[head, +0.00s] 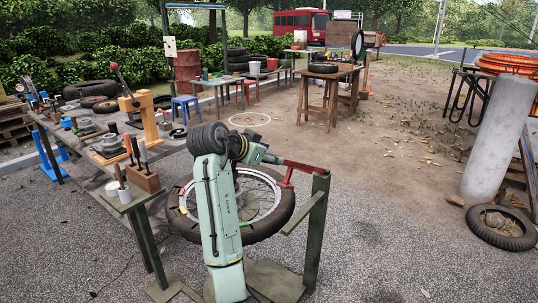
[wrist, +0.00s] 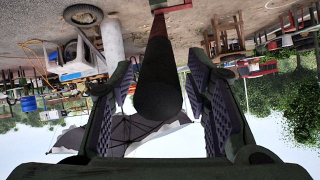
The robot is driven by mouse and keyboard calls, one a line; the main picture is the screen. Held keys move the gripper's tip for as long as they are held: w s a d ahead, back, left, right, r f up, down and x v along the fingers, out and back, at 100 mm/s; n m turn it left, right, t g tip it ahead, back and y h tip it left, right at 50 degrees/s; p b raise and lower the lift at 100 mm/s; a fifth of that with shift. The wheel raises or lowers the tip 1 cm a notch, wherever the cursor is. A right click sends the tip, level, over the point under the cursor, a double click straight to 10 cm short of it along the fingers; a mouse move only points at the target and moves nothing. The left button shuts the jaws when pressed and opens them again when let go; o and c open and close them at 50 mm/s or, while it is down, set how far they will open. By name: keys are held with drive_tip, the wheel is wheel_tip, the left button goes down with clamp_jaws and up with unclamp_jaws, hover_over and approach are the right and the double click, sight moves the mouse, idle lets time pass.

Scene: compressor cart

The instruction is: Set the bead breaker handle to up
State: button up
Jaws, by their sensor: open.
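The bead breaker handle (head: 305,167) is a red bar close to level in the head view, running from the top of a green post (head: 317,225) left to my gripper (head: 272,158). A short red piece hangs from it above the tyre. In the wrist view, the handle's black round grip (wrist: 158,90) lies between the two ribbed finger pads of my gripper (wrist: 163,95), with its red-brown bar (wrist: 158,45) beyond. My gripper is open, with a visible gap on each side of the grip. In the head view, my gripper hides the grip end.
A tyre on a pale rim (head: 270,225) lies below the handle, partly hidden by my arm. A cluttered workbench (head: 75,150) stands at left. A grey cylinder (head: 495,140) and a loose tyre (head: 502,228) are at right. Open gravel lies between.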

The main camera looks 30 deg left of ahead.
drive_tip(key=v, duration=1.2)
